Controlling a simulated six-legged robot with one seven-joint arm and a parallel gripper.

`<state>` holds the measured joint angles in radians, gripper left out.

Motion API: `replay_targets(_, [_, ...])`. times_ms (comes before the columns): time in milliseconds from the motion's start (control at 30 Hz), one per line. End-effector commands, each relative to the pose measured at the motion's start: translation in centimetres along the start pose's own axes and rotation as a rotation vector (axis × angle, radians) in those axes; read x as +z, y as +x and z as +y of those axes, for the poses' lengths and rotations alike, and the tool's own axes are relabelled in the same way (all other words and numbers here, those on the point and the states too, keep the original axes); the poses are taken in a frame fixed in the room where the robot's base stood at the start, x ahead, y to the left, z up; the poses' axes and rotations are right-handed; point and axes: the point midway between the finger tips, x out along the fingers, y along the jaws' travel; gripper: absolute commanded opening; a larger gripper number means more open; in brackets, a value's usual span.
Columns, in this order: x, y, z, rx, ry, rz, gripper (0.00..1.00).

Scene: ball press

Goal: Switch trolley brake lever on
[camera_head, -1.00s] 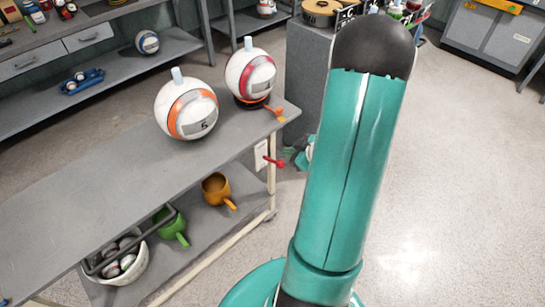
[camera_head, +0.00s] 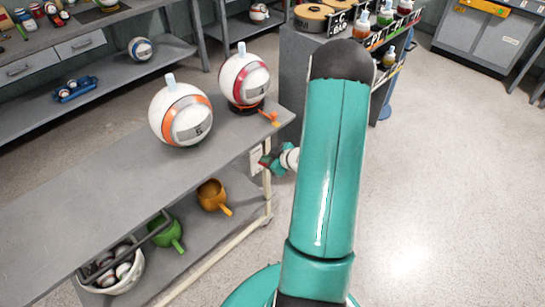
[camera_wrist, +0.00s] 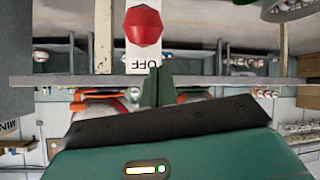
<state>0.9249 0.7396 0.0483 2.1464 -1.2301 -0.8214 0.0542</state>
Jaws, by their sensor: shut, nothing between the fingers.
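The trolley (camera_head: 100,190) is a grey two-shelf cart on the left in the head view. Its brake lever has a red knob (camera_wrist: 143,26) in front of a white plate (camera_wrist: 148,62) with OFF lettering, upside down in the wrist view. In the head view the plate (camera_head: 256,160) is on the trolley's right end; the lever (camera_head: 264,161) is mostly hidden by my gripper. My gripper (camera_head: 272,161) is beside it. In the wrist view its fingers (camera_wrist: 154,76) are shut and empty, just below the knob in the picture. I cannot tell whether they touch it.
Two balls, orange-striped (camera_head: 180,112) and red-striped (camera_head: 244,78), stand on the trolley top. The lower shelf holds an orange mug (camera_head: 212,194), a green mug (camera_head: 166,233) and a basket (camera_head: 112,280). A grey cabinet (camera_head: 310,70) stands behind. Floor at right is clear.

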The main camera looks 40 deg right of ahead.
Motion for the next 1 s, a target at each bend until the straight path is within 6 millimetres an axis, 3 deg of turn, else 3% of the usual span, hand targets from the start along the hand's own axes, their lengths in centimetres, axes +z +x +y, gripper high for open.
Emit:
replay_targets(100, [1.8, -0.8, 0.1, 0.004, 0.006, -0.004, 0.00])
replay_targets(267, [2.6, -1.1, 0.1, 0.002, 0.002, -0.001, 0.00])
replay_targets(1000, [2.7, -0.5, 0.2, 0.012, -0.001, 0.029, 0.00])
